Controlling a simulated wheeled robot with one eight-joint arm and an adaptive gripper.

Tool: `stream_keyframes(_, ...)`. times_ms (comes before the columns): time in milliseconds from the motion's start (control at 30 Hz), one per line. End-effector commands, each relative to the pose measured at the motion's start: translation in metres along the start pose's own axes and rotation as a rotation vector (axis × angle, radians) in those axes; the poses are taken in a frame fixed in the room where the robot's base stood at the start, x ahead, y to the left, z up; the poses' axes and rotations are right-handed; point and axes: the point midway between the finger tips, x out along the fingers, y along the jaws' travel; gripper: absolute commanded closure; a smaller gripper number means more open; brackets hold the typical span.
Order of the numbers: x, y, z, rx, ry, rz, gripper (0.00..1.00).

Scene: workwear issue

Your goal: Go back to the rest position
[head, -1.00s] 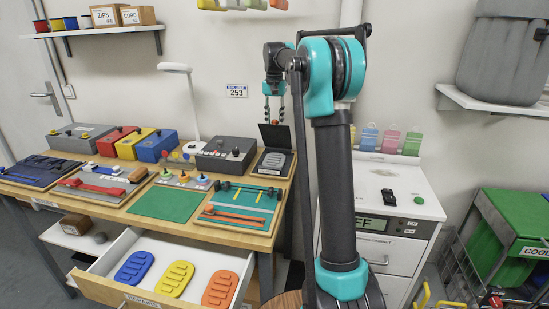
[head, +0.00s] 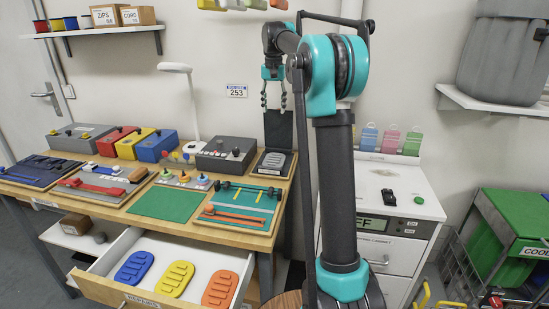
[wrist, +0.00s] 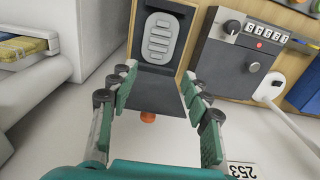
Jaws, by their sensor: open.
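My gripper (head: 273,94) hangs in the air above the back right corner of the wooden table (head: 117,212), near the wall. Its fingers are spread open with nothing between them. Below it stands a dark case (head: 272,165) with its lid (head: 278,128) raised and a grey ribbed pad in it. In the wrist view the open fingers (wrist: 155,105) frame the case's raised lid (wrist: 157,92), and the grey pad (wrist: 158,38) shows beyond it. An orange knob (wrist: 148,117) shows at the lid's edge.
A grey control box (head: 226,153) and a white lamp (head: 190,105) stand left of the case. An open drawer (head: 120,292) with blue, yellow and orange pads juts out in front. A white cabinet (head: 400,200) stands at the right. Colored items hang above my gripper.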

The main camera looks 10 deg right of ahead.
Motion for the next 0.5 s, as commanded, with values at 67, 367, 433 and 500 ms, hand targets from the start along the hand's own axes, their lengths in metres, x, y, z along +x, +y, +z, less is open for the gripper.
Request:
stream_keyframes(67, -0.009, 0.0, 0.002, 0.0, 0.0, 0.0, 0.52)
stream_keyframes(367, -0.031, 0.0, 0.007, 0.0, 0.0, 0.0, 0.52)
stream_keyframes(433, -0.032, 0.0, 0.007, 0.0, 0.0, 0.0, 0.52)
stream_keyframes(500, -0.032, 0.0, 0.007, 0.0, 0.0, 0.0, 0.52)
